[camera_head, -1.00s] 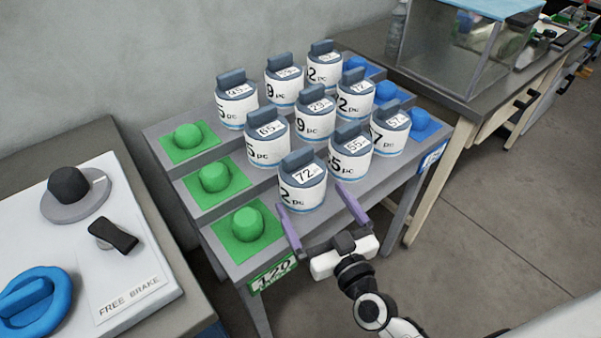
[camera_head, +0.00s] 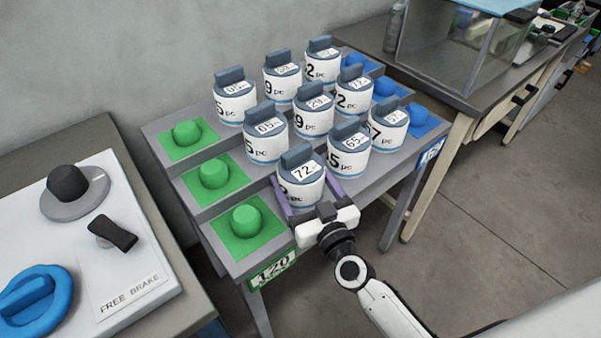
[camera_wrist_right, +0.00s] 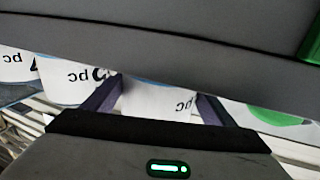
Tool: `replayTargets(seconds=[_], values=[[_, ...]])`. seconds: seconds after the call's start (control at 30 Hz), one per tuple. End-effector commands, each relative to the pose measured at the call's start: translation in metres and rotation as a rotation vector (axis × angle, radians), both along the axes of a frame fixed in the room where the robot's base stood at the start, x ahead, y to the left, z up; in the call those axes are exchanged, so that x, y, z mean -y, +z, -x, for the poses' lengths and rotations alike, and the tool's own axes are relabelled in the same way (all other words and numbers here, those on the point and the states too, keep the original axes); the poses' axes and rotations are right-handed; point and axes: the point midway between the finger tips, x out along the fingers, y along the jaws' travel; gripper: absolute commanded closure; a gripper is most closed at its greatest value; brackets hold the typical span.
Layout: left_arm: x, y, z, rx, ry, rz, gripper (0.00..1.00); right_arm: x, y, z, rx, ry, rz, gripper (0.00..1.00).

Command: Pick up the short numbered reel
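Several white reels with dark blue-grey handled tops and printed numbers stand in rows on a stepped grey rack. The front reel (camera_head: 301,190) has a top label reading 72. My right gripper (camera_head: 305,180) is at this reel, one purple finger on each side, its body just in front. In the right wrist view, the white side of a reel (camera_wrist_right: 158,102) sits between the two fingers (camera_wrist_right: 158,90), and I see no clear grip on it. The reel still stands on the rack. Which reel is the short one I cannot tell from the frames. My left gripper is not in view.
Green pads with round knobs (camera_head: 245,221) line the rack's left side, and blue ones (camera_head: 418,115) the right. Neighbouring reels, one labelled 65 (camera_head: 267,140), stand close behind. A bench with a FREE BRAKE panel (camera_head: 125,262) is at left, a glass-sided box (camera_head: 455,50) at back right.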

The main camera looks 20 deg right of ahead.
Motion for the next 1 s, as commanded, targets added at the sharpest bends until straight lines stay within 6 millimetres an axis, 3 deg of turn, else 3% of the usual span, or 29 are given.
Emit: replayTargets(seconds=[0.1, 0.37, 0.7, 1.0], values=[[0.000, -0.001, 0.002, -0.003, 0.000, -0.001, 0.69, 0.000, 0.001, 0.000, 0.002, -0.001, 0.001, 0.49], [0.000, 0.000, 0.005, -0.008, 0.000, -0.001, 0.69, 0.000, 0.003, 0.000, 0.002, -0.001, 0.000, 0.49], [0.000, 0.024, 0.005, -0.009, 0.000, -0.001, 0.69, 0.000, 0.042, 0.000, 0.003, -0.004, -0.003, 0.49], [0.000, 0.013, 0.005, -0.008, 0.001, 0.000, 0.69, 0.006, 0.033, 0.071, -0.003, 0.001, 0.002, 0.49]])
